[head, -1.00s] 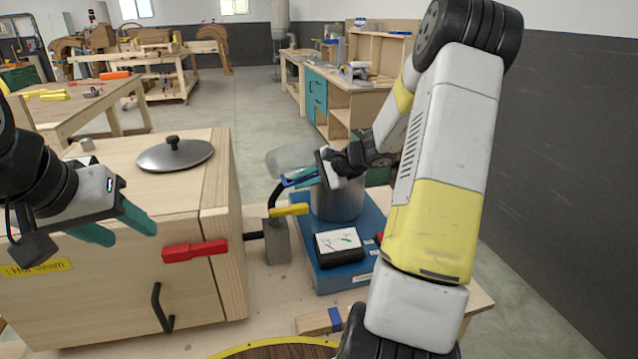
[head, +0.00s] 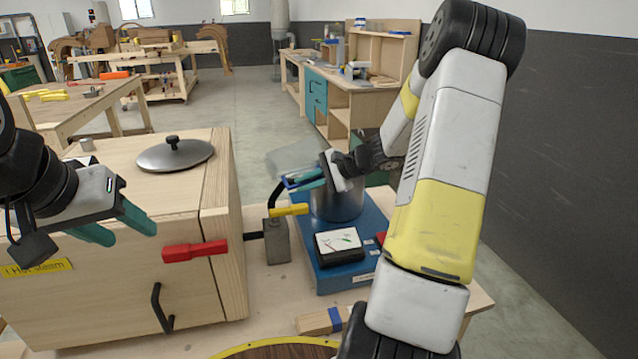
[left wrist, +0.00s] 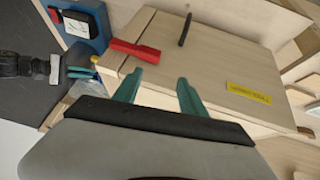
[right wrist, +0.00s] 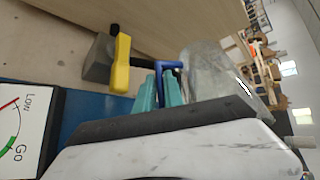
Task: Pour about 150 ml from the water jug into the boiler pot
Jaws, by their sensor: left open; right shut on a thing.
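The clear water jug (head: 292,158) with a blue handle is tilted well over, just above and left of the boiler pot's top in the head view. It also shows in the right wrist view (right wrist: 213,78). My right gripper (head: 304,179) is shut on its blue handle (right wrist: 168,64). The boiler pot (head: 338,202) is a grey metal cylinder on a blue base (head: 334,277); my gripper and the jug hide much of its top. I cannot make out the water level or any stream. My left gripper (head: 128,234) is open and empty in front of the wooden box.
The wooden steam box (head: 190,285) has a red lever (head: 195,250) and a dark lid (head: 175,155) on top. A grey block (head: 277,243) with a yellow lever (head: 289,210) stands beside the blue base. A Low/Go gauge (head: 338,243) sits at the base's front.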

